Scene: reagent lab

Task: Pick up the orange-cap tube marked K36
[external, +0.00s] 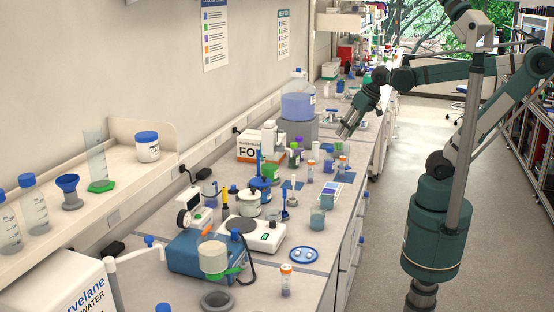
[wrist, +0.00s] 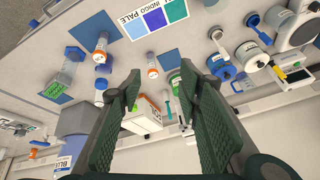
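Several orange-cap tubes are in view, but I cannot read K36 on any. In the external view one stands near the front edge (external: 286,282), one mid-bench (external: 311,171) and one to its right (external: 342,166).
A scale (external: 257,233), a blue device (external: 197,255) and a blue tray (external: 304,254) fill the near bench. A large blue-capped bottle (external: 298,105) stands by the wall. A colour card (wrist: 155,15) lies ahead in the wrist view.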

